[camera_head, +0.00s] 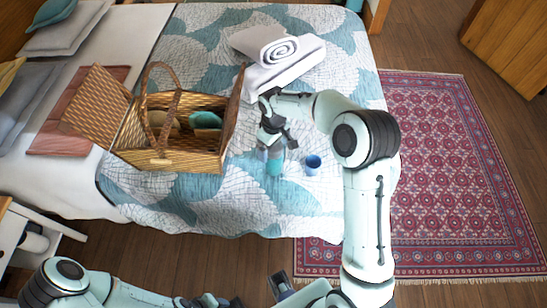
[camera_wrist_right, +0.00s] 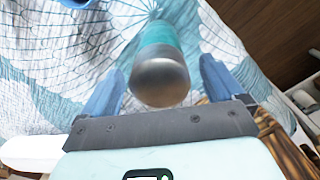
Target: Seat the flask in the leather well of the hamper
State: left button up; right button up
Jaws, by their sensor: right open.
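The flask (camera_head: 275,166), teal with a metallic top, stands on the bed quilt right of the hamper. My right gripper (camera_head: 272,150) is open above it. In the right wrist view its fingers are on either side of the flask (camera_wrist_right: 160,72), with gaps visible. The wicker hamper (camera_head: 165,160) is open, with an arched handle and lid flaps raised. Inside are a brown item (camera_head: 163,124) and a teal item (camera_head: 205,120). I cannot make out the leather well. My left gripper (camera_head: 215,300) is at the bottom edge, too unclear to read.
A blue cup (camera_head: 313,164) stands just right of the flask. A rolled towel (camera_head: 268,45) lies on a folded white one behind my right gripper. Quilt in front of the hamper is clear. A red rug (camera_head: 450,170) lies on the floor to the right.

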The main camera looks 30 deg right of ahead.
jog(key=shift+f, duration=0.95)
jog(key=shift+w+r, duration=0.1)
grip_shut()
